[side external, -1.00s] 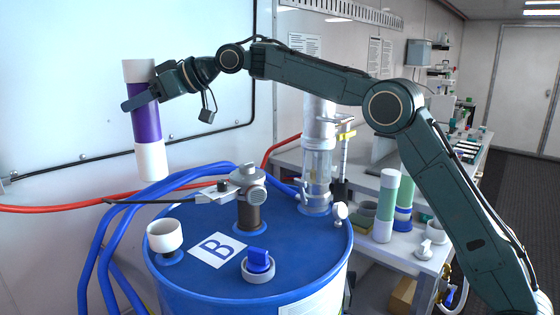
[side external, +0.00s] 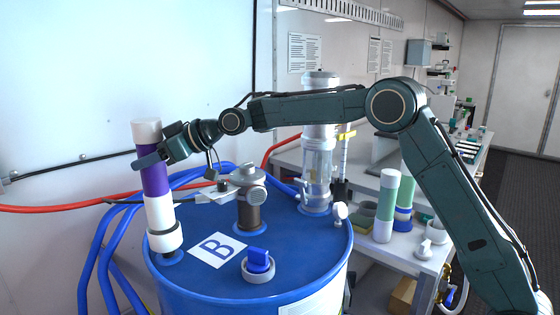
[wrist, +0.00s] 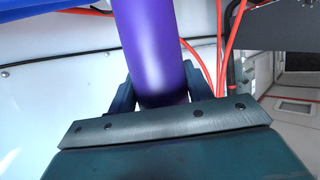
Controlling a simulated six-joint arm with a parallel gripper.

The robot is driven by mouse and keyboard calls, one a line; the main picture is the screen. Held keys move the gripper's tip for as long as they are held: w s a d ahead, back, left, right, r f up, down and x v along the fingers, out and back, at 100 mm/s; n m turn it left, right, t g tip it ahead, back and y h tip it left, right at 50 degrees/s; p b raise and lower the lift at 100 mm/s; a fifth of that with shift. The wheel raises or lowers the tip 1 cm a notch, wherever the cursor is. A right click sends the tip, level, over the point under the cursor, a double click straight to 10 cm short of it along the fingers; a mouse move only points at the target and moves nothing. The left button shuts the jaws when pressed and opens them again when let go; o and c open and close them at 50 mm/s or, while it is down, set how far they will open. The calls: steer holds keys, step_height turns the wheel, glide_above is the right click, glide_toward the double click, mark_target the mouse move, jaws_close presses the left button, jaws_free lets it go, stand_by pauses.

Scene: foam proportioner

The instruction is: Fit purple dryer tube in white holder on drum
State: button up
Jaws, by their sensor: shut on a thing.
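The purple dryer tube (side external: 155,181) has white ends and stands nearly upright, leaning slightly, over the left side of the blue drum (side external: 215,285). Its lower white end meets the white holder (side external: 165,241) on the drum and appears to sit inside the rim; how deep it goes is hidden. My gripper (side external: 152,162) is shut on the tube's purple upper part. In the wrist view, the purple tube (wrist: 152,45) lies between the two dark fingers of my gripper (wrist: 155,95); the holder is not visible there.
A metal fitting (side external: 247,185) on a post and a blue-topped cap (side external: 258,262) stand on the drum right of the holder. A clear cylinder (side external: 318,165) is behind. Blue hoses (side external: 105,235) run along the left. Green tubes (side external: 385,205) stand on the bench.

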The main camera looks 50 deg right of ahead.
mark_target(154, 175)
steer(key=shift+f, duration=2.2)
steer(key=o, duration=1.4)
steer(key=shift+f, duration=0.1)
steer(key=shift+c, duration=0.2)
steer(key=shift+r, duration=0.2)
steer(key=v, duration=1.2)
